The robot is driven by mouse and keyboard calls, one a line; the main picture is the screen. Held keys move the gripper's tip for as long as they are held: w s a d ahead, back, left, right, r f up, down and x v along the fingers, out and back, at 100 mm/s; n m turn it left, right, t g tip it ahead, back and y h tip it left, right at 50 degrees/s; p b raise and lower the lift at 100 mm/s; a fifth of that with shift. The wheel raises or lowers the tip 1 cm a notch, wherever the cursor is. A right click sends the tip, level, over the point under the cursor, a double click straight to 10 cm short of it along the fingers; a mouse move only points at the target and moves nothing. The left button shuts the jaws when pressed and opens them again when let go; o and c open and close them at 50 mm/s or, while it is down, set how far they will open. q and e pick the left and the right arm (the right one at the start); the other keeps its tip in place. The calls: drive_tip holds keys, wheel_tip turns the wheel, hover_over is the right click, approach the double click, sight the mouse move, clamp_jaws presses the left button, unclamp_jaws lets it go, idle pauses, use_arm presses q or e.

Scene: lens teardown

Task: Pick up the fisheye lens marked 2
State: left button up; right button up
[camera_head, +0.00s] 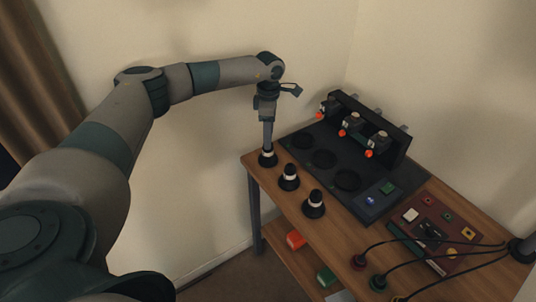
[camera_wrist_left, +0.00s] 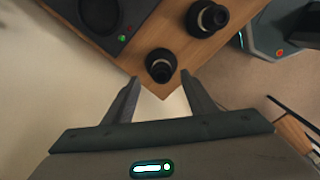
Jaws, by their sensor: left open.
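Three black lenses with white bands stand upright along the near left edge of the wooden table: one at the corner (camera_head: 267,160), a middle one (camera_head: 289,178) and a nearer one (camera_head: 314,205). I cannot read any number on them, so I cannot tell which is marked 2. My left gripper (camera_head: 267,146) points down at the corner lens. In the left wrist view its open fingers (camera_wrist_left: 161,82) are spread with that corner lens (camera_wrist_left: 160,66) just beyond the tips, roughly centred between them. A second lens (camera_wrist_left: 207,18) stands farther up and right. My right gripper is not in view.
A black fixture (camera_head: 320,158) with round recesses and orange-tipped units stands behind the lenses. A dark red panel (camera_head: 437,232) with cables lies at the right. A lower shelf (camera_head: 290,262) holds red and green items. Walls are close behind the table.

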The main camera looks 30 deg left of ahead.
sight(268, 152)
use_arm(q)
drive_tip(key=shift+s+f+p, duration=0.15)
drive_tip(key=shift+f+p, duration=0.45)
wheel_tip(268, 152, down, 2)
drive_tip(key=shift+f+p, duration=0.15)
drive_tip(key=shift+p, duration=0.25)
drive_tip(key=shift+f, duration=0.5)
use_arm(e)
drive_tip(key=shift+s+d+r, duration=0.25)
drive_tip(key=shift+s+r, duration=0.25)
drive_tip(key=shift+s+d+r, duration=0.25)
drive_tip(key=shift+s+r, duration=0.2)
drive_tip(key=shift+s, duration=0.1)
use_arm(q)
clamp_jaws()
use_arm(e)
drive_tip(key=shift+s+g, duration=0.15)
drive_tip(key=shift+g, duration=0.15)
